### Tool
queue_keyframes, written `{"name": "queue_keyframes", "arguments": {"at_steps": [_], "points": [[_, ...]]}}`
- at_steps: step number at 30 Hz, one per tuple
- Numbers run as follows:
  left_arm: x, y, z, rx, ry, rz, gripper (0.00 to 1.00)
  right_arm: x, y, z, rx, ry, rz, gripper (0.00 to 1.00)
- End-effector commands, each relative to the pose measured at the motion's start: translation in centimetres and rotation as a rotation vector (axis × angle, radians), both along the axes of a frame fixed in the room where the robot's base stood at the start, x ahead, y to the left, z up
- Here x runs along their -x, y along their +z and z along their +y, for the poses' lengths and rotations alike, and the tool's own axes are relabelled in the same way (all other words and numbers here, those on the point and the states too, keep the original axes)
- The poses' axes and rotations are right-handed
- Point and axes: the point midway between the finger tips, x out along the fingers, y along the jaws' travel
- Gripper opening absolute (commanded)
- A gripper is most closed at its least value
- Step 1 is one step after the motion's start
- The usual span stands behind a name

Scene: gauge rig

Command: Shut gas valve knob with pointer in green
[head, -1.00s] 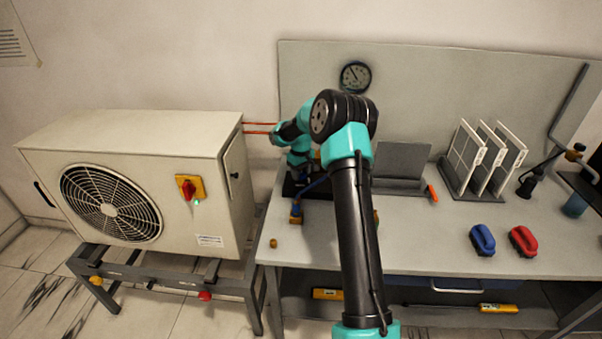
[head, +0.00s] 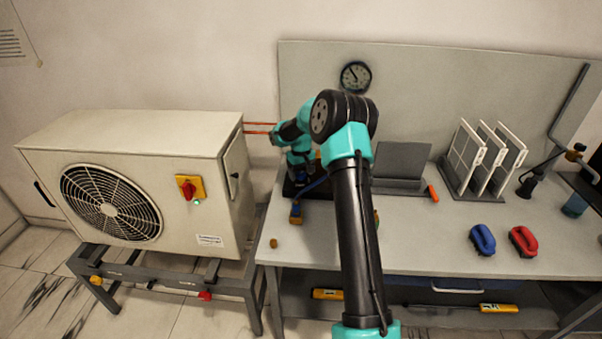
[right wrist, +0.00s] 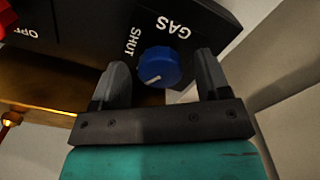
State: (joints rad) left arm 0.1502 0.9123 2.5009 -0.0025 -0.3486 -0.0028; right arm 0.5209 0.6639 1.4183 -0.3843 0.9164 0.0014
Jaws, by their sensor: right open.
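In the right wrist view, a blue round knob (right wrist: 158,66) with a white pointer line sits on a black panel (right wrist: 90,27) marked GAS and SHUT. The line points to the lower left of the picture. My right gripper (right wrist: 162,72) is open, with one finger on each side of the knob; I cannot tell if they touch it. In the head view, a round gauge (head: 355,76) hangs on the back board; its needle leans to the upper left, and its green band is too small to make out. My left gripper is not in view.
A red knob (right wrist: 4,20) with an OFF-like label shows at the wrist view's corner. A fan unit (head: 130,134) stands left of the bench (head: 380,236).

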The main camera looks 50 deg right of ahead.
Motion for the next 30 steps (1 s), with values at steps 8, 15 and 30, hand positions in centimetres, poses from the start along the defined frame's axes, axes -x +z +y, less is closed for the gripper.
{"name": "queue_keyframes", "arguments": {"at_steps": [8, 15, 30], "points": [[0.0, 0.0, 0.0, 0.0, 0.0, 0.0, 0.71, 0.0, 0.7, 0.0, 0.0, 0.0, -0.001, 0.7], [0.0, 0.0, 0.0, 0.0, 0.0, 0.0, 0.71, 0.0, 4.0, 0.0, 0.002, 0.0, -0.003, 0.7], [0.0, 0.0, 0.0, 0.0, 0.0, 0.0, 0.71, -0.1, 13.7, 0.0, 0.002, 0.001, -0.004, 0.7]]}}
